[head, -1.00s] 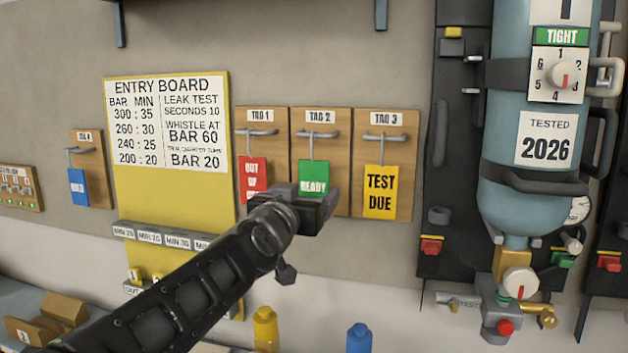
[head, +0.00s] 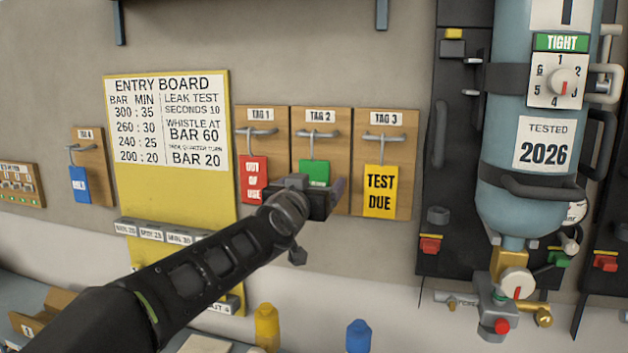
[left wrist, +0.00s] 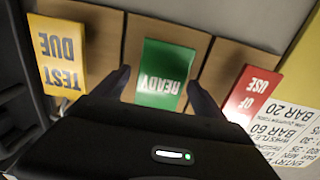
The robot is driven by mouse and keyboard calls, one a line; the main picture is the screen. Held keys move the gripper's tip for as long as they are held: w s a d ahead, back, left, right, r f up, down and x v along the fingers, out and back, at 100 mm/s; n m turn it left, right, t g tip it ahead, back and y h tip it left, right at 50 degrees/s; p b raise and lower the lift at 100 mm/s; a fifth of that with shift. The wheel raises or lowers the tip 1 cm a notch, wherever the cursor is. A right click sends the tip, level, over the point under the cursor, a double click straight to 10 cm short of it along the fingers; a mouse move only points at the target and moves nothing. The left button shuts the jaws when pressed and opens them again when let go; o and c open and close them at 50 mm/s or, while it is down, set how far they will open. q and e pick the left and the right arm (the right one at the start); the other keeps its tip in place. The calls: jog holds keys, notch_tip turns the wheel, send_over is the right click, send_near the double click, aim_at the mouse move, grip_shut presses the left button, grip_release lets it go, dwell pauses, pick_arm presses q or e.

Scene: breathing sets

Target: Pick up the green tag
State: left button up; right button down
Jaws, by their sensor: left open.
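The green tag (head: 314,171) hangs from the hook (head: 318,134) on the TAG 2 board. In the head view its lower part is hidden behind my left gripper (head: 325,190). In the left wrist view the green tag (left wrist: 165,76) shows upside down with the word READY. There my open left gripper (left wrist: 158,88) has one fingertip on each side of the tag's near end. The jaws hold nothing, and I cannot tell how far the tips are from the board. My right gripper is not in view.
The red OUT OF USE tag (head: 254,178) hangs to the left and the yellow TEST DUE tag (head: 380,192) to the right, both close. The yellow entry board (head: 175,195) is further left. A blue cylinder (head: 530,205) stands at the right.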

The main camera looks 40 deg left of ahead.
pick_arm(q)
jog(key=shift+c, duration=0.3)
jog(key=c, duration=1.4)
